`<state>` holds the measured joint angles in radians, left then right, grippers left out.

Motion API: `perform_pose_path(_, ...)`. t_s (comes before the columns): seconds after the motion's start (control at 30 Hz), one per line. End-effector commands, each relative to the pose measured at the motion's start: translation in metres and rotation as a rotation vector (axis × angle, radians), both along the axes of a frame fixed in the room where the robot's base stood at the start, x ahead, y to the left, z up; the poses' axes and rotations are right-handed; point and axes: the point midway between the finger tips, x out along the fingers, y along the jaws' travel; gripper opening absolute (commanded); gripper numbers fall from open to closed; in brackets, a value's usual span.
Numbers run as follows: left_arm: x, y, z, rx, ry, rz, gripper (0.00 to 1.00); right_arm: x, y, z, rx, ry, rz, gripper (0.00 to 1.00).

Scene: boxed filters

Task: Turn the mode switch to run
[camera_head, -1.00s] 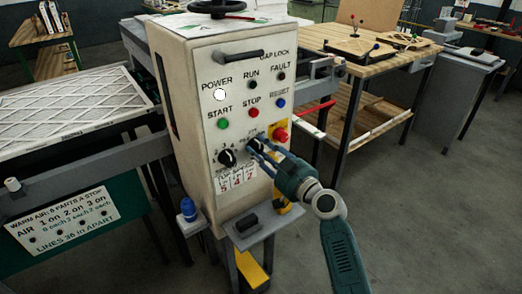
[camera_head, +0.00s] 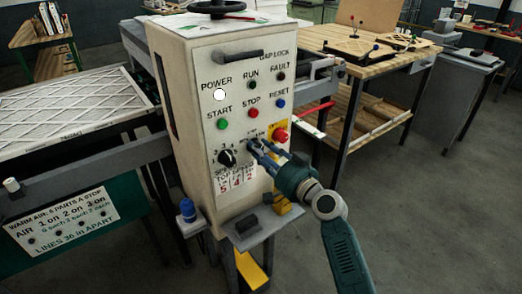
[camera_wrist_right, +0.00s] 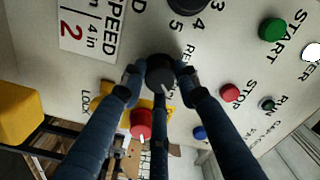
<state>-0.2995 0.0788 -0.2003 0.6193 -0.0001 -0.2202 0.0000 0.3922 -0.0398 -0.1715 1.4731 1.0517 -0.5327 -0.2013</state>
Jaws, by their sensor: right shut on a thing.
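The mode switch (camera_wrist_right: 160,72) is a black round knob with a pale pointer line on the cream control cabinet (camera_head: 195,120). In the head view my gripper mostly hides it. My right gripper (camera_head: 255,146) reaches it from the lower right. In the right wrist view the fingers of my right gripper (camera_wrist_right: 158,78) are closed on both sides of the knob. The labels around it are partly covered, so I cannot read which mode the pointer marks. My left gripper is not in view.
Beside the switch are a speed knob (camera_head: 227,158) and a red button (camera_head: 280,135) on a yellow plate. Green start (camera_head: 222,124), red stop (camera_head: 253,113) and blue reset (camera_head: 280,103) buttons sit above. A small grey shelf (camera_head: 252,237) juts out below. The floor at right is clear.

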Motion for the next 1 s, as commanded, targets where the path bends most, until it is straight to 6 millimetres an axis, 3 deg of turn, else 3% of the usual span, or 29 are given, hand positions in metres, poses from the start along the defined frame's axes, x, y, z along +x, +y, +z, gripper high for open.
perform_pose_path(0.03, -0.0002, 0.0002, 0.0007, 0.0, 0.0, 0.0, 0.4, 0.0014, -0.0005, 0.0075, 0.017, -0.003, -0.004, 0.04)
perform_pose_path(0.6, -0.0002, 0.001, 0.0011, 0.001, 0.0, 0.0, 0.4, 0.0023, -0.0017, 0.0096, 0.048, 0.014, -0.007, 0.04)
perform_pose_path(0.63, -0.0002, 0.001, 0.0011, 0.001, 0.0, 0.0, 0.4, 0.0023, -0.0017, 0.0096, 0.048, 0.014, -0.007, 0.32)
perform_pose_path(0.7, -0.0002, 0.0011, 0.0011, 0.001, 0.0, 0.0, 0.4, 0.0024, -0.0018, 0.0095, 0.048, 0.014, -0.007, 0.46)
perform_pose_path(1.0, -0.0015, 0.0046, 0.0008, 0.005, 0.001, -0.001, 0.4, 0.0006, -0.0016, 0.0041, 0.043, 0.021, -0.003, 0.48)
